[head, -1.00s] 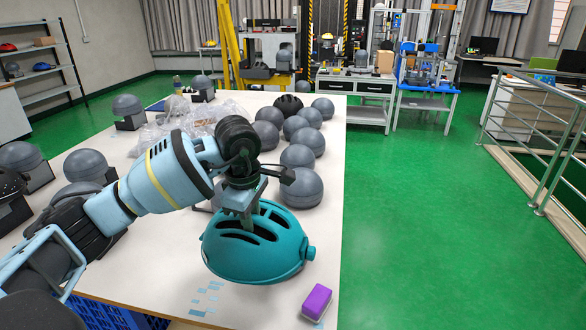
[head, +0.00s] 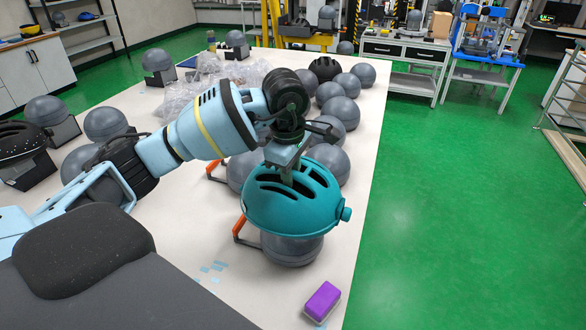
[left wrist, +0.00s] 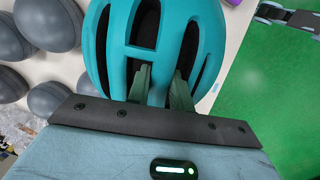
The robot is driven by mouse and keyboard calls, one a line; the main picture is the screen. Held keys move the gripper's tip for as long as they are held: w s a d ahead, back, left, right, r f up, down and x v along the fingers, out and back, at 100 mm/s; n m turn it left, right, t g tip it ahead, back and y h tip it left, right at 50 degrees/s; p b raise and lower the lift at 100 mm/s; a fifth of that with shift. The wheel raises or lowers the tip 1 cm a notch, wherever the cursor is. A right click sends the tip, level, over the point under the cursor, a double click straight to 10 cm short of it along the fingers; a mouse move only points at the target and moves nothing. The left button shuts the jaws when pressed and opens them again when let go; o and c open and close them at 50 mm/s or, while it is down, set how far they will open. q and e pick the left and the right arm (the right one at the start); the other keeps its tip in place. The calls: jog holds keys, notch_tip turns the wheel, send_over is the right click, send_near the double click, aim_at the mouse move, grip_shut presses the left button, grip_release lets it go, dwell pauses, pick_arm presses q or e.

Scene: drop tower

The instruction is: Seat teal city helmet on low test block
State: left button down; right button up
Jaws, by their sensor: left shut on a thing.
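The teal helmet (head: 292,208) hangs from my left gripper (head: 287,178), top side up, near the right edge of the white table. In the left wrist view, the gripper's two fingers (left wrist: 160,86) reach into the vents of the helmet (left wrist: 117,35) and are shut on its shell. A grey rounded test block (head: 292,250) shows directly below the helmet. The helmet hides its top, and I cannot tell whether the two touch.
A purple block (head: 322,301) lies near the table's (head: 190,280) right edge. Several grey headforms (head: 341,109) stand behind the helmet. An orange bracket (head: 240,231) stands beside the test block. The green floor (head: 460,220) at right is clear.

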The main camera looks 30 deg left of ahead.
pick_arm(q)
notch_tip(320, 180, down, 2)
jog(key=shift+f+b, duration=1.75)
jog(key=shift+f, duration=2.15)
jog(key=shift+w+f+b, duration=0.1)
jog(key=shift+f+b, duration=0.65)
jog(key=shift+f, duration=0.95)
pick_arm(e)
jog(key=s+f+g, duration=0.1)
jog(key=s+f, duration=0.3)
jog(key=f, duration=0.2)
jog(key=shift+a+f, duration=0.15)
jog(key=shift+a, duration=0.2)
pick_arm(q)
jog(key=shift+w+f, duration=0.1)
jog(key=shift+w, duration=0.05)
pick_arm(e)
jog(key=shift+s+f+g, duration=0.25)
jog(key=shift+s+g, duration=0.05)
jog(key=shift+s, duration=0.25)
